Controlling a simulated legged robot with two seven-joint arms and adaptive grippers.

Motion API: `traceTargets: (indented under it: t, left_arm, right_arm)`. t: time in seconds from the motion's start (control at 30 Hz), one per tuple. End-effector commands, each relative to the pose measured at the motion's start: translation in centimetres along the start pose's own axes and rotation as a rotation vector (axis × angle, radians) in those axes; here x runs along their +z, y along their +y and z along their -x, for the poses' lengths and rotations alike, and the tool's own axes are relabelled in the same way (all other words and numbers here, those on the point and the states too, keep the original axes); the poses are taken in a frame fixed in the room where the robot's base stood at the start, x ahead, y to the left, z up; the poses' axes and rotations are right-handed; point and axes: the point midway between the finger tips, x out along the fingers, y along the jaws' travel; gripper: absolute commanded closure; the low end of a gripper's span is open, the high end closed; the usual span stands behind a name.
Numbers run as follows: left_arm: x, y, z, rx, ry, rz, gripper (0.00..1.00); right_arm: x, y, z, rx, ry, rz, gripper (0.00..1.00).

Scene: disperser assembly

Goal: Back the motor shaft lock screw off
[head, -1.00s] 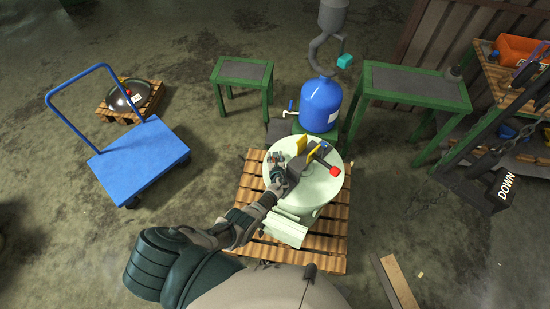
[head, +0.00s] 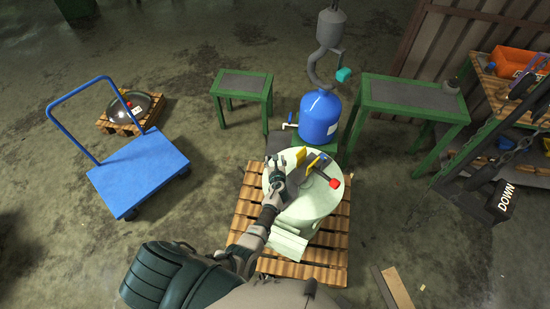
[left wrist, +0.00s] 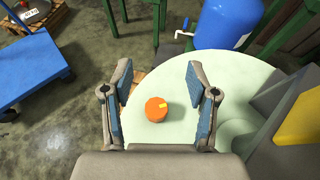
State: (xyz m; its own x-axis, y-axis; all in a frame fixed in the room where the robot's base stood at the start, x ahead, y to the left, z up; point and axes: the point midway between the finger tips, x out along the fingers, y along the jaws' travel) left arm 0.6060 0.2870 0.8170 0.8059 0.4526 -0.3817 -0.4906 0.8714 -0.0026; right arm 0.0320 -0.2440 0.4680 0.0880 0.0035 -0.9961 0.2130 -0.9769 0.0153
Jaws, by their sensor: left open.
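A round orange knob with a yellow mark (left wrist: 157,108), which looks like the lock screw, sits on the flat pale green round top (left wrist: 185,72) of the machine. My left gripper (left wrist: 157,88) is open, its blue-padded fingers on either side of the knob in the left wrist view and not touching it. In the head view my left gripper (head: 275,165) is over the left part of the machine's round top (head: 318,205) and hides the knob. My right gripper is not in view.
Grey and yellow fixtures (head: 300,156) and a red block (head: 335,183) stand on the machine top, right of my gripper. The machine stands on a wooden pallet (head: 245,205). A blue tank (head: 320,118) is behind it, a blue cart (head: 140,172) to the left.

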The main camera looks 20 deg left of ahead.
Motion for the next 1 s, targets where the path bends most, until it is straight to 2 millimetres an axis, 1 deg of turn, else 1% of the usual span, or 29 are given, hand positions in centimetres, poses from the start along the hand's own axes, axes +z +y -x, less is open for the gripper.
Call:
traceTargets:
  t: [0.03,0.1,0.23,0.57,0.67,0.77,0.87,0.9,0.97,1.0]
  left_arm:
    - [0.7,0.0,0.2,0.001,-0.002,0.004,0.41]
    - [1.4,0.0,0.5,0.001,-0.002,0.002,0.41]
    - [2.1,0.0,0.8,0.001,0.000,-0.002,0.41]
    - [2.3,0.0,0.9,0.000,0.000,-0.003,0.41]
    - [2.2,0.9,0.4,-0.001,-0.013,-0.005,0.41]
    - [2.0,3.9,-1.1,-0.011,-0.062,-0.007,0.41]
    - [2.2,8.5,-3.0,-0.047,-0.142,-0.018,0.41]
    - [2.5,10.3,-3.6,-0.072,-0.178,-0.024,0.41]
    - [3.0,12.9,-4.3,-0.116,-0.228,-0.039,0.41]
    - [3.4,14.4,-4.6,-0.151,-0.257,-0.051,0.41]
  right_arm:
    - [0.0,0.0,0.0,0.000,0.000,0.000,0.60]
    - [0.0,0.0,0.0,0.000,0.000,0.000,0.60]
    - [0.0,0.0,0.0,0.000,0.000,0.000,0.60]
    - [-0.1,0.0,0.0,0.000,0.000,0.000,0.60]
    - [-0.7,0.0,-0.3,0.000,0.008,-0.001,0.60]
    - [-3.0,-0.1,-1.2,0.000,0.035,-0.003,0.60]
    - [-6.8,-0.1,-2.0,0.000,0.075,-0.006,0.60]
    - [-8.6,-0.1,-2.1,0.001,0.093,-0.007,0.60]
    - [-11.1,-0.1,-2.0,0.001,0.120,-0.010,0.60]
    - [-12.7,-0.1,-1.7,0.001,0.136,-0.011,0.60]
